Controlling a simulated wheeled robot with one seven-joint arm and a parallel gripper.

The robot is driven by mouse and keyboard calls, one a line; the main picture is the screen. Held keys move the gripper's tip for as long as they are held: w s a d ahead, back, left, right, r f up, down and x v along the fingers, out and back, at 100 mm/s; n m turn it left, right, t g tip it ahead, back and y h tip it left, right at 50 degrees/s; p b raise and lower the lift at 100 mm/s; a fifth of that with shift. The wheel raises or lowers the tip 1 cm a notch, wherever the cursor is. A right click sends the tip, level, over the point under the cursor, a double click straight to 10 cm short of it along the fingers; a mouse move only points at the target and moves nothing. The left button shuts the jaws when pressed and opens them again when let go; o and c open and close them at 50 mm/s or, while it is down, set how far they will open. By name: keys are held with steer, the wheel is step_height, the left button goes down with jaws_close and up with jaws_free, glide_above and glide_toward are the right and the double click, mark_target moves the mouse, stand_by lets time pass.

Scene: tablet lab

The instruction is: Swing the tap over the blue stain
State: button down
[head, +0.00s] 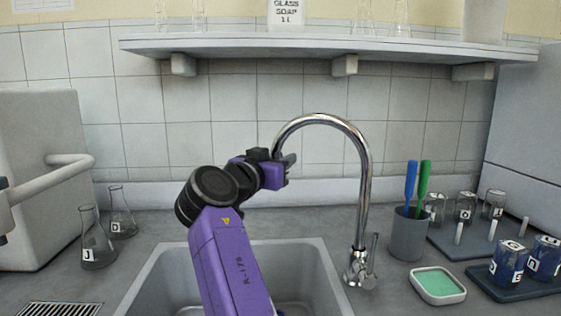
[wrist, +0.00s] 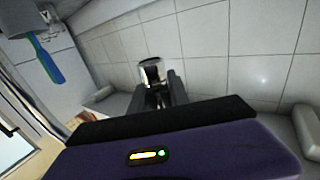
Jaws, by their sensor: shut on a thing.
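The chrome tap (head: 364,180) rises from the counter behind the right side of the sink (head: 310,255). Its neck arches to the left and its spout comes down over the basin. My gripper (head: 284,166) is shut on the spout near its end. In the wrist view the dark fingers of my gripper (wrist: 163,92) close around the chrome spout (wrist: 152,70). I see no blue stain; my purple arm covers much of the basin.
A grey cup (head: 408,236) with a blue and a green brush and a dish with a green sponge (head: 438,285) stand right of the tap. Labelled glasses sit on dark trays further right. Flasks (head: 95,245) stand at left. A shelf (head: 330,47) hangs above.

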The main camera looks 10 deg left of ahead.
steer(key=shift+w+d+h, duration=0.15)
steer(key=shift+d, duration=0.4)
steer(key=shift+w+d+h, duration=0.15)
steer(key=shift+d, duration=0.35)
steer(key=c, duration=1.3)
jaws_free()
steer(key=shift+d+m, duration=0.25)
steer(key=shift+m, duration=0.05)
steer(key=shift+a, duration=0.15)
steer(key=shift+s+a, duration=0.1)
steer(key=shift+a, duration=0.1)
steer(key=shift+v, duration=3.95)
steer(key=shift+a, duration=0.1)
